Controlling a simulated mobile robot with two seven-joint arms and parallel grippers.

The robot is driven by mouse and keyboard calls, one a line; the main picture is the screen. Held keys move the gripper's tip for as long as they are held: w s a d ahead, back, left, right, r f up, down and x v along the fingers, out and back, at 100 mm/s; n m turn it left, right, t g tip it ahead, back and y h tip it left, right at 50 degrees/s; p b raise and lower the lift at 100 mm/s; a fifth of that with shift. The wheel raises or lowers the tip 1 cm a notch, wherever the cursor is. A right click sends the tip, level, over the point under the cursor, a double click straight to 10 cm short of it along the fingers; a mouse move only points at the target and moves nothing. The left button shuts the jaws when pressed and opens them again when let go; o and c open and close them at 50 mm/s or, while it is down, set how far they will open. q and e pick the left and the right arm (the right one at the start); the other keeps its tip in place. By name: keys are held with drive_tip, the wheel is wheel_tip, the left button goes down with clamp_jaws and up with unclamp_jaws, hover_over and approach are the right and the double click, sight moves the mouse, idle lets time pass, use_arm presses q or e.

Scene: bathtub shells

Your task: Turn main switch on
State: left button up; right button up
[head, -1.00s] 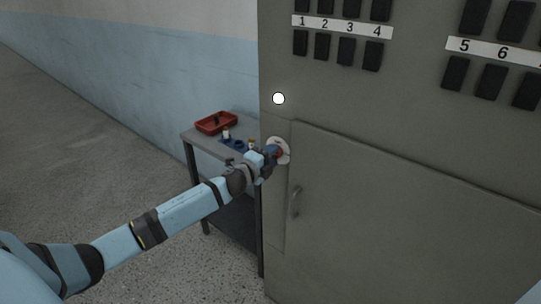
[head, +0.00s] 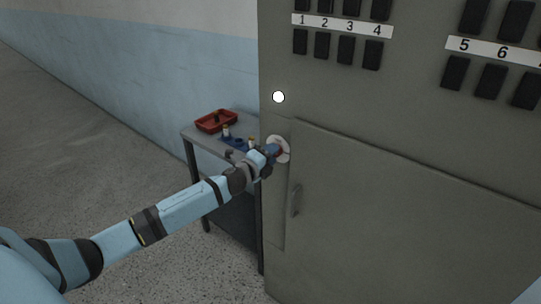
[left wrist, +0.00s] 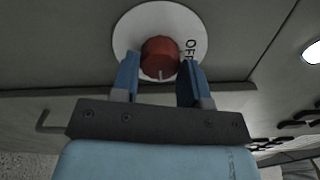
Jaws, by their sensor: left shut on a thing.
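The main switch is a red round knob (left wrist: 161,58) on a white round dial (left wrist: 130,36). The dial also shows on the grey cabinet's left front in the head view (head: 284,143). In the left wrist view the letters "OFF", partly covered by a finger, stand at the dial's right. A pale mark on the knob points down in that view. My left gripper (left wrist: 159,80) is shut on the knob, with one blue finger at each side. In the head view my left gripper (head: 272,152) hides most of the knob. My right gripper is not in view.
A white round lamp (head: 278,97) sits above the dial. The grey cabinet (head: 420,120) has a door handle (head: 296,201) below and black numbered switches above. A small table (head: 190,137) with a red tray (head: 216,121) stands left of the cabinet. The floor at left is clear.

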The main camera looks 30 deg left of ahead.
use_arm(q)
drive_tip(key=o, duration=0.9)
drive_tip(key=s, duration=0.4)
drive_tip(key=s+b, duration=0.1)
drive_tip(key=s, duration=0.4)
drive_tip(key=s+a, duration=0.1)
drive_tip(key=s, duration=0.3)
drive_tip(key=shift+s, duration=0.4)
drive_tip(key=s+d+f+n+g+p, duration=0.2)
drive_tip(key=s+d+f+n+p, duration=0.1)
drive_tip(key=s+d+n, duration=0.3)
drive_tip(key=s+d+f+n+g+h+p, duration=0.1)
drive_tip(key=s+d+f+n+p, duration=0.3)
drive_tip(key=s+d, duration=0.5)
drive_tip(key=s+d+f+n+g+h+p, duration=0.1)
drive_tip(key=s+d+f+n+g+p, duration=0.3)
drive_tip(key=s+d+f+n, duration=0.2)
drive_tip(key=shift+s+d+f+n, duration=0.15)
drive_tip(key=shift+s+d+n, duration=0.5)
drive_tip(key=shift+d, duration=0.25)
drive_tip(key=shift+s+d+f+n, duration=0.15)
drive_tip(key=shift+s+d+n, duration=0.45)
drive_tip(key=shift+d, duration=0.25)
